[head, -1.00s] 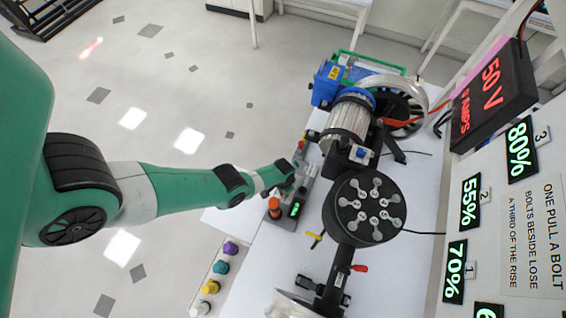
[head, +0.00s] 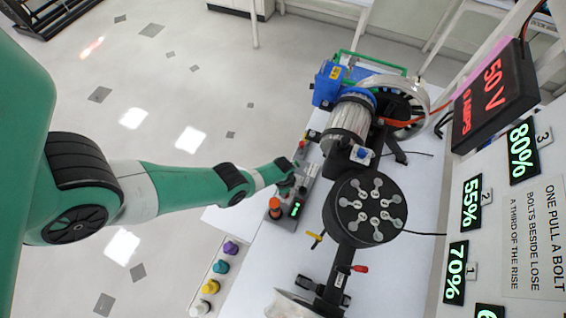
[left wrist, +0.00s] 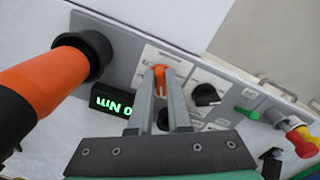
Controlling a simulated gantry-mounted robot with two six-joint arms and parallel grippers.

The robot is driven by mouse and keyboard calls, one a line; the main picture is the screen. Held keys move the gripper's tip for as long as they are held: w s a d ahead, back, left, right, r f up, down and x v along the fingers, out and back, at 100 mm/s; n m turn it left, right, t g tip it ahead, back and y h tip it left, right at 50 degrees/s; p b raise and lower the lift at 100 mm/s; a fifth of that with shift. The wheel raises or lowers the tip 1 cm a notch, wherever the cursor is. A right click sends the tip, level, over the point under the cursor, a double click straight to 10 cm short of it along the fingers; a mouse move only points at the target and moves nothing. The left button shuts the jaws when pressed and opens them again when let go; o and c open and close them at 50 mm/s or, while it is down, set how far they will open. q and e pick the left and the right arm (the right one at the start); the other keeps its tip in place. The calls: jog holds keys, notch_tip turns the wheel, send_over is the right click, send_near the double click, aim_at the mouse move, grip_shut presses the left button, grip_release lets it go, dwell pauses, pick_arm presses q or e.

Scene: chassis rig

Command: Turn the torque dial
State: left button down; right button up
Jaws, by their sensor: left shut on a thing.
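In the left wrist view, my left gripper (left wrist: 160,76) is shut on a small orange knob (left wrist: 160,88), which looks like the torque dial. The knob sits on a light panel beside a black display with green text (left wrist: 112,101), partly cut off, reading "0 Nm". My fingers hide part of the knob and panel. In the head view, my left gripper (head: 298,184) is over the control box (head: 290,212), and the knob cannot be made out there. My right gripper is not in view.
An orange-and-black handle (left wrist: 45,80) stands close left of my fingers. A black knob (left wrist: 207,94) and a red button (left wrist: 304,143) lie to the right. In the head view, a round black plate with metal bolts (head: 365,208) and a motor (head: 347,121) stand beside the box.

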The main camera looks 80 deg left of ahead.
pick_arm(q)
jog(key=shift+m, duration=0.6)
jog(key=c, duration=0.9)
grip_release()
jog(key=shift+o, duration=0.2)
jog(key=shift+r, duration=0.1)
notch_tip(320, 180, up, 11)
jog(key=p, duration=1.1)
jog(key=shift+r+p, duration=0.2)
jog(key=shift+p, duration=0.1)
